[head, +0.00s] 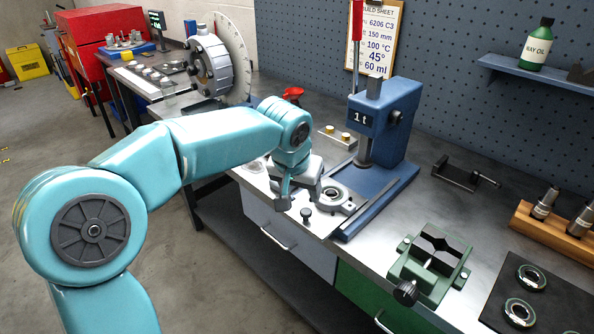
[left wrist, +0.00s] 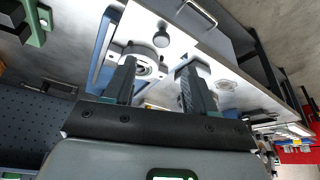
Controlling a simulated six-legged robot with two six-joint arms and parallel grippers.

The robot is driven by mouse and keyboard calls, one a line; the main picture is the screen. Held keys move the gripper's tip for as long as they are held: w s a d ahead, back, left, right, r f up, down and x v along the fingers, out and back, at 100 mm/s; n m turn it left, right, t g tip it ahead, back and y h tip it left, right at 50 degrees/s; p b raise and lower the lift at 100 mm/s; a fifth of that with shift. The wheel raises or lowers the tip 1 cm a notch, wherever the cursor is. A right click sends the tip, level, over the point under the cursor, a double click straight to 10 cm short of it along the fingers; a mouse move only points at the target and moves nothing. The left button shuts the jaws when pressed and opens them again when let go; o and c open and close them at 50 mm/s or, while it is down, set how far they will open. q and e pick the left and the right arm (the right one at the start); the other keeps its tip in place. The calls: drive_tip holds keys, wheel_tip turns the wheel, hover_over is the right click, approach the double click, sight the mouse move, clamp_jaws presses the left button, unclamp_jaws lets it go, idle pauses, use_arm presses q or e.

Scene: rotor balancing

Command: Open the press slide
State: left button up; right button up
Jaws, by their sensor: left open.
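The blue press (head: 385,115), marked "1 t", stands on the bench with its blue base running towards the front edge. The press slide (head: 342,207) is a light grey plate bearing a ring, at the press's front left. A dark knob (head: 306,213) stands at its front end; the knob also shows in the left wrist view (left wrist: 161,38). My left gripper (head: 299,199) is open and points down just behind the knob, beside the slide. In the left wrist view its fingers (left wrist: 158,72) are apart with nothing clearly between them. My right gripper is not in view.
A green vise (head: 432,265) sits right of the press, and a black mat (head: 545,300) with metal rings lies farther right. A block with brass knobs (head: 338,140) stands behind my gripper. The bench front between press and vise is clear.

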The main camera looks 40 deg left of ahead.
use_arm(q)
drive_tip(key=a+v, duration=0.1)
drive_tip(key=v, duration=0.6)
drive_tip(key=shift+d+r+p, duration=0.3)
drive_tip(key=shift+d+r, duration=0.05)
drive_tip(key=shift+d, duration=0.2)
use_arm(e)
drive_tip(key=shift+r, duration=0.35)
use_arm(q)
drive_tip(key=shift+s+f, duration=0.1)
